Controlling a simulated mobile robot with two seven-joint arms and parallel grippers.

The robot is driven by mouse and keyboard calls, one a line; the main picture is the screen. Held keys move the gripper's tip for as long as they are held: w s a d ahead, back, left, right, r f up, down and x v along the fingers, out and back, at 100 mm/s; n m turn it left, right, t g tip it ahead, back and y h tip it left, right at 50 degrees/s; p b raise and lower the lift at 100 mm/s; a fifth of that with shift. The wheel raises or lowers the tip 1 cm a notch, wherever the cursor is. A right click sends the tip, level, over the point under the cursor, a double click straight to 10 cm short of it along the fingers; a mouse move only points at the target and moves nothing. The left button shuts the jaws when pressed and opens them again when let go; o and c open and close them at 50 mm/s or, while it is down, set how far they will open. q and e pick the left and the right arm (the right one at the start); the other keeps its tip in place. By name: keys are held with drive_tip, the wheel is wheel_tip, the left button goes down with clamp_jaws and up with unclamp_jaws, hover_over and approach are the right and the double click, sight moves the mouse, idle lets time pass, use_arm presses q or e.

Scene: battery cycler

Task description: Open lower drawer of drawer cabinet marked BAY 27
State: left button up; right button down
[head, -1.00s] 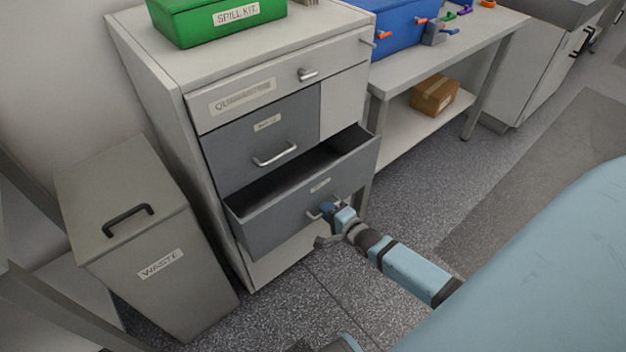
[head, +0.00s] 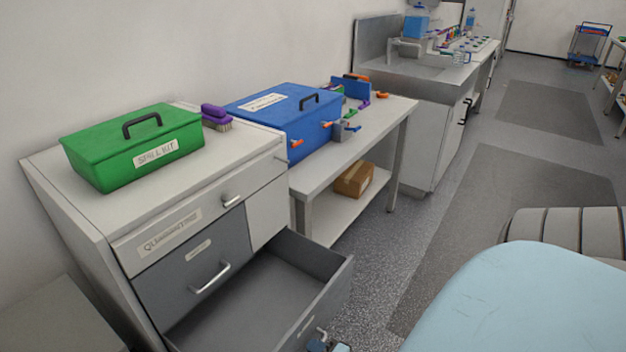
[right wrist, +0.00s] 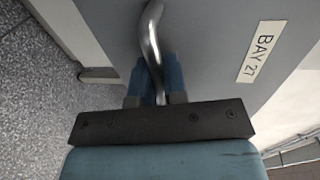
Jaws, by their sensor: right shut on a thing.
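The grey drawer cabinet (head: 95,262) stands at the left in the head view. Its lower drawer (head: 322,305) is pulled well out, and its visible inside looks empty. In the right wrist view the drawer front carries the label BAY 27 (right wrist: 263,52). My right gripper (right wrist: 155,78) is shut on the drawer's curved metal handle (right wrist: 152,32). In the head view only a small part of my right gripper (head: 326,344) shows at the bottom edge, by the drawer front. The upper grey drawer (head: 190,275) is shut. My left gripper is in neither view.
A green spill kit (head: 130,160) and a purple brush (head: 216,116) sit on the cabinet. A bench (head: 350,158) with a blue box (head: 285,112) stands beside it, with a cardboard box (head: 354,179) below. Open floor (head: 385,265) lies right of the drawer.

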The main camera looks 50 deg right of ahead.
drive_tip(key=c, duration=1.2)
unclamp_jaws()
drive_tip(key=p+v, duration=0.1)
drive_tip(key=v, duration=1.2)
drive_tip(key=shift+s+r, duration=0.15)
drive_tip(key=shift+s, duration=0.25)
